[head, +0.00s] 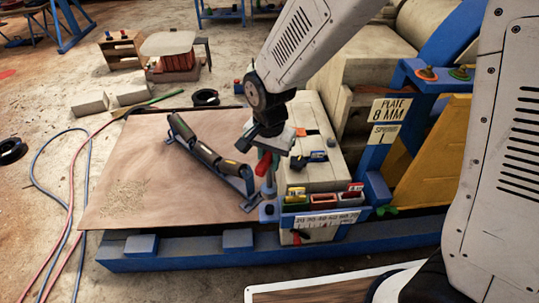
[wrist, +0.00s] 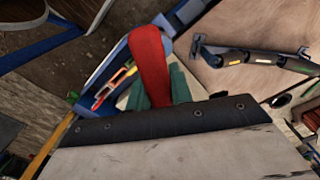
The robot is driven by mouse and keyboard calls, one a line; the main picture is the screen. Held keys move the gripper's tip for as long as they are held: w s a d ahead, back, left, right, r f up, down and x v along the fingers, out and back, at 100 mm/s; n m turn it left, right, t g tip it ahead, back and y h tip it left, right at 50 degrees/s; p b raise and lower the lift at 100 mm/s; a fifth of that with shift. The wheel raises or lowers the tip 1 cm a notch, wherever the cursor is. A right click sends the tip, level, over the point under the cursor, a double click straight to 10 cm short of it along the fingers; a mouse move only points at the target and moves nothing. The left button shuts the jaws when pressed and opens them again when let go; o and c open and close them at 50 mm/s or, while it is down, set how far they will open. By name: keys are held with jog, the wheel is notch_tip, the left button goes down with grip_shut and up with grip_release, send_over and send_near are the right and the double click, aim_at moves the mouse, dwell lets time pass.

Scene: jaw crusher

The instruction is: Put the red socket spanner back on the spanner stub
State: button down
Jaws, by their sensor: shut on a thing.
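The red socket spanner shows its red handle (head: 263,165) just under my gripper (head: 270,149) in the head view. In the wrist view the red handle (wrist: 151,65) stands up from between the green finger pads (wrist: 180,84). My gripper is shut on it. A short grey-blue upright piece (head: 269,188) shows below the handle, above the front corner of the blue frame. I cannot tell whether it is the spanner's shaft or the stub.
A rack with small coloured blocks (head: 324,198) sits just right of the gripper. A dark jointed bar (head: 209,155) lies on the brown sheet (head: 130,170) to the left. A pale block (head: 316,130) stands close behind. Hoses (head: 68,210) lie on the floor at left.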

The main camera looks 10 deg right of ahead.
aim_at(269, 187)
jog(key=shift+f, duration=5.05)
jog(key=c, duration=1.2)
grip_release()
jog(key=shift+o, duration=0.2)
